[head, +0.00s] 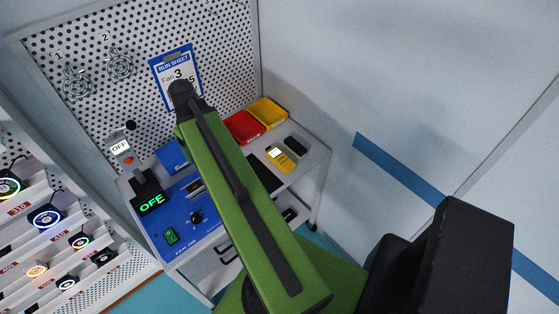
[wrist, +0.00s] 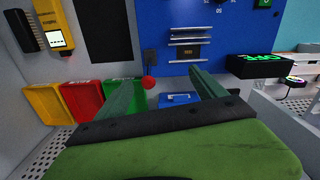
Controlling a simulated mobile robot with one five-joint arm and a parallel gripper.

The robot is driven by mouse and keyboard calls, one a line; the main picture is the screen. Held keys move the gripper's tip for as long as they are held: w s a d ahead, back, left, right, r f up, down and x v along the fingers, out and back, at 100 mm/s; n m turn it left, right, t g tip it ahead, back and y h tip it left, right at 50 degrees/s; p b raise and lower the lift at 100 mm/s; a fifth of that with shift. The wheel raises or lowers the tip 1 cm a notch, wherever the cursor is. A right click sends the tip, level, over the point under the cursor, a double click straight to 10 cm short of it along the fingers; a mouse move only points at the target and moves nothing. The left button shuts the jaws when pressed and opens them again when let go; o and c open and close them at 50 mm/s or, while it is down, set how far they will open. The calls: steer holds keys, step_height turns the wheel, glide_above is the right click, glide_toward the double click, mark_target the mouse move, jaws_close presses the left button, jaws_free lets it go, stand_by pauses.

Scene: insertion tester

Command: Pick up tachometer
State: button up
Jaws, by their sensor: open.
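The tachometer appears to be the yellow handheld device with a lit white screen. In the head view the tachometer (head: 280,160) lies on the right part of the cart top, right of my green arm. In the wrist view the tachometer (wrist: 59,40) is at the upper left, partly cut off by the top edge. My gripper (wrist: 163,78) is open and empty, its two green fingers spread apart. It is over the blue panel side, well away from the tachometer. In the head view my arm hides the gripper.
A red-knobbed lever (wrist: 149,83) rises near my fingers. A black mat (head: 264,174) lies left of the tachometer.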

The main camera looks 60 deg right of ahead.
steer(key=s+d+m, duration=0.1)
steer(key=s+d, duration=0.8)
steer(key=d, duration=0.5)
steer(key=b, duration=1.3)
glide_above(280, 157)
steer(key=shift+m, duration=0.4)
steer(key=f, duration=1.2)
steer(key=shift+s+f, duration=0.2)
steer(key=shift+f, duration=0.05)
steer(key=f+b, duration=0.4)
steer(key=f, duration=0.1)
steer(key=shift+w+a+f+b, duration=0.15)
steer(key=shift+w+b, duration=0.1)
steer(key=shift+b, duration=0.15)
steer(key=shift+r, duration=0.2)
steer(key=c, duration=1.6)
